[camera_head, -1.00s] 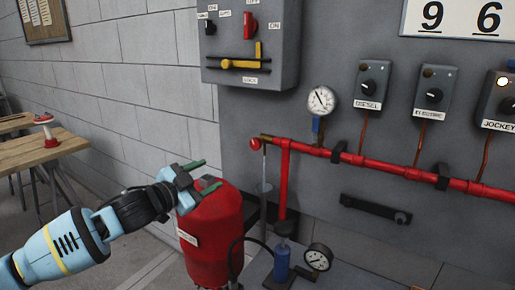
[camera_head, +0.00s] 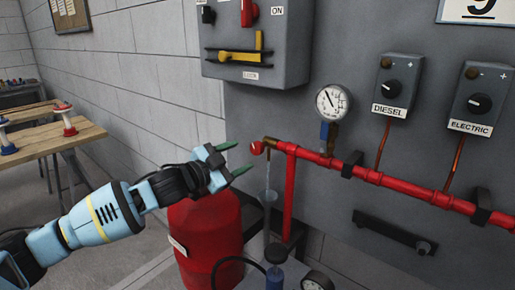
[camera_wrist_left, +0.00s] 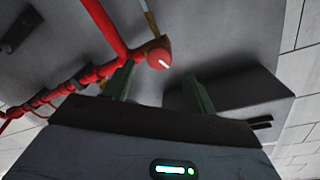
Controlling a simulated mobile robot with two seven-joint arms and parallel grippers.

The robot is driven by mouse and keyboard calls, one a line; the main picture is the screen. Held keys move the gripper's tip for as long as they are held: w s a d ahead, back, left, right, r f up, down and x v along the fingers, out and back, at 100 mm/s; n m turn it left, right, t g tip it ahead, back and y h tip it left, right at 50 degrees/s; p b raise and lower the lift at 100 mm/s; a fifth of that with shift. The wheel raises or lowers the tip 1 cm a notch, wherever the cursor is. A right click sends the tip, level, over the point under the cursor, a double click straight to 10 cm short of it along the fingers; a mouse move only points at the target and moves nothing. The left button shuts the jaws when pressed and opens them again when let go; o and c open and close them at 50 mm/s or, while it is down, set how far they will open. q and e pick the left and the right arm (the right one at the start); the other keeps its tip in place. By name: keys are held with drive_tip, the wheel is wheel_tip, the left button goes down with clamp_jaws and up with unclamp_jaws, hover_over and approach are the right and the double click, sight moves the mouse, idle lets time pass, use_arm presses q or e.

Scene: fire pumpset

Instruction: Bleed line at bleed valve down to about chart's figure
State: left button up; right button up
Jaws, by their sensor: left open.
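The bleed valve is a round red knob (camera_head: 257,148) at the left end of the red pipe (camera_head: 375,177). In the left wrist view the knob (camera_wrist_left: 159,58) has a white mark and sits beyond the fingers, nearer the left one. My left gripper (camera_head: 234,160) is open and empty, its green fingertips just left of the knob, apart from it. The fingers also show in the left wrist view (camera_wrist_left: 160,88). A pressure gauge (camera_head: 333,102) stands on the pipe; its needle points to the upper left, its figures too small to read. The chart is not clearly seen. My right gripper is not in view.
A red tank (camera_head: 208,238) stands below my left gripper. A grey switch box (camera_head: 257,40) hangs above. Diesel (camera_head: 396,85) and electric (camera_head: 480,100) control boxes are at right. A wooden table (camera_head: 55,138) stands far left. A blue hand pump (camera_head: 275,275) is low in front.

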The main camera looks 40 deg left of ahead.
sight(254, 150)
use_arm(q)
drive_tip(key=w, duration=0.3)
drive_tip(key=w+d, duration=0.1)
drive_tip(key=w, duration=0.1)
drive_tip(key=shift+w+r+p, duration=0.15)
drive_tip(key=shift+w+p, duration=0.05)
drive_tip(key=shift+p, duration=0.15)
drive_tip(key=shift+w+d, duration=0.15)
drive_tip(key=shift+w, duration=0.85)
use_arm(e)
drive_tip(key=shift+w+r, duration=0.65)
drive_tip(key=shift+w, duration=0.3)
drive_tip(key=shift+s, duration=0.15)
